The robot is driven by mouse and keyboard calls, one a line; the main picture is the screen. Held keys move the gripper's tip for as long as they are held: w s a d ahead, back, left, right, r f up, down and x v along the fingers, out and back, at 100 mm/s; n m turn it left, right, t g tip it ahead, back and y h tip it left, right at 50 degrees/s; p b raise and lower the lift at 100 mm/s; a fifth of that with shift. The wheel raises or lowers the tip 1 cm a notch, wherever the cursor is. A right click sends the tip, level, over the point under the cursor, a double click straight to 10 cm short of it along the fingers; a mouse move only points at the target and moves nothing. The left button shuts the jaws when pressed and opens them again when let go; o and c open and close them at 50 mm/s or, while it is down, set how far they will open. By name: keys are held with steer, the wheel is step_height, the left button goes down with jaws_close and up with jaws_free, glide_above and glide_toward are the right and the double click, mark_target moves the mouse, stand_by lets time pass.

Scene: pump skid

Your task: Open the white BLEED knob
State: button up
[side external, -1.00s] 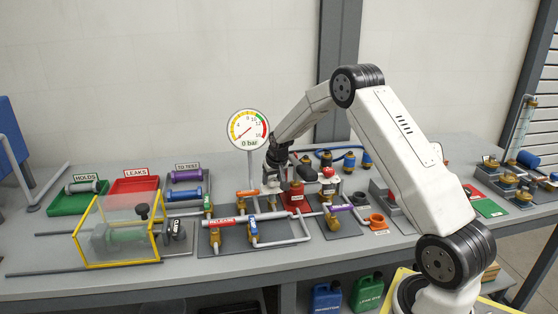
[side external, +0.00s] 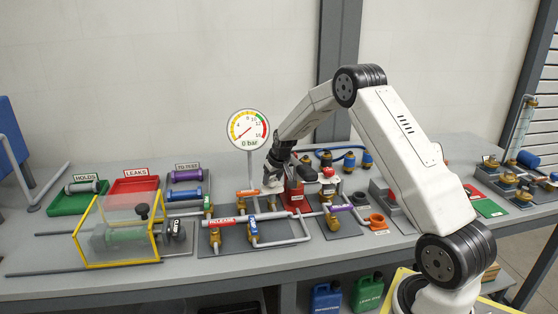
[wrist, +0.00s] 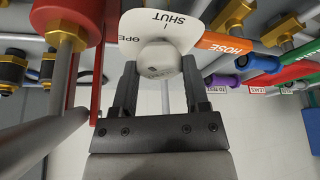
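The white BLEED knob (wrist: 159,60) is in the wrist view, in front of a white dial plate (wrist: 170,20) lettered OPEN and SHUT. My gripper (wrist: 160,68) has one dark finger on each side of the knob. The fingers stand apart by about the knob's width. Whether they press on it or leave a thin gap cannot be told. In the side view my gripper (side external: 271,178) points down into the pipework behind the RELEASE pipe, and the knob is too small and covered there to make out clearly.
A round gauge (side external: 248,131) reading 0 bar stands behind the pipes. An orange HOSE handle (wrist: 225,43) is close to the right of the knob in the wrist view. A yellow-framed clear guard (side external: 118,232) stands left.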

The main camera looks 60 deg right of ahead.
steer(key=o, duration=0.4)
steer(key=shift+r, duration=0.1)
steer(key=shift+v, duration=3.85)
